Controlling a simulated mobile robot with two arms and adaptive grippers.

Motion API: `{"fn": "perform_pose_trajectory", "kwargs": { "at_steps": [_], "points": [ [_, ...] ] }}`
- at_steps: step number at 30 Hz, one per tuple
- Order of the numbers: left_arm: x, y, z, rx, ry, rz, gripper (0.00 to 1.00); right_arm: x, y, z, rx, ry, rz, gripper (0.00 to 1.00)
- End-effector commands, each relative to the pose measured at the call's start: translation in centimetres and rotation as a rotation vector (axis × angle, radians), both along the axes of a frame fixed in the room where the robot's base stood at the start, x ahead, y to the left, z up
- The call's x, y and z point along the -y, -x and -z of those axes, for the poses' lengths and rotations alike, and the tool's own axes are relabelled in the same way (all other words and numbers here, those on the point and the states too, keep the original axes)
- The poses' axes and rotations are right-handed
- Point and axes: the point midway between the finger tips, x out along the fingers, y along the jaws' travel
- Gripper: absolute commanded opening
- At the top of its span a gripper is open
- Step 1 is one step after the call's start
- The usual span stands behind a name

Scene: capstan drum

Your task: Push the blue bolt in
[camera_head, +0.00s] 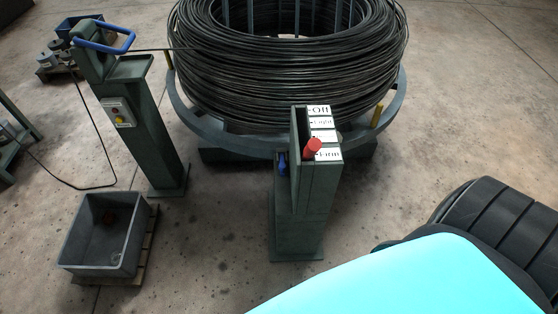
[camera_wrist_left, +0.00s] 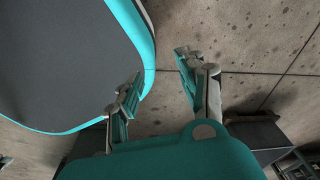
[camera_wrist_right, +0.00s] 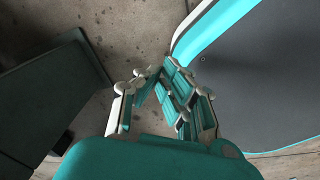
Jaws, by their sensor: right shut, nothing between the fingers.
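The blue bolt (camera_head: 282,162) sticks out of the left side of a green post (camera_head: 300,210) in the head view, low beside the labelled plate. A lever with a red knob (camera_head: 312,147) stands on the post by the "Firm" label. Neither gripper shows in the head view. In the left wrist view my left gripper (camera_wrist_left: 158,75) has its fingers apart, with bare floor between them. In the right wrist view my right gripper (camera_wrist_right: 156,74) is shut and empty. The bolt is not seen in either wrist view.
A large coil of black wire (camera_head: 285,60) sits on a round stand behind the post. Another post with a blue handle (camera_head: 105,38) stands at the left. A grey bin (camera_head: 82,235) rests on a pallet at the lower left. Floor is clear between bin and post.

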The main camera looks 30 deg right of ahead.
Motion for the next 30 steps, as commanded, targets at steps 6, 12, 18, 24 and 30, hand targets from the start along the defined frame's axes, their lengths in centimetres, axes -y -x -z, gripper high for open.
{"fn": "perform_pose_trajectory", "kwargs": {
  "at_steps": [6,12,18,24,30],
  "points": [
    [1.7,-9.1,0.7,0.064,0.011,-0.011,0.40,1.4,-14.5,2.3,0.063,0.244,-0.569,0.00],
    [2.5,-14.7,-3.8,0.117,0.016,-0.023,0.40,2.5,-25.9,-1.5,0.056,0.600,-1.013,0.00],
    [2.7,-16.4,-10.2,0.164,0.020,-0.032,0.40,3.2,-33.7,-8.4,-0.041,1.007,-1.304,0.00],
    [2.4,-15.6,-14.6,0.189,0.021,-0.036,0.40,3.7,-37.2,-14.3,-0.205,1.317,-1.450,0.00],
    [2.3,-14.7,-17.0,0.201,0.020,-0.037,0.40,3.9,-38.5,-17.7,-0.331,1.482,-1.503,0.00]
  ]
}}
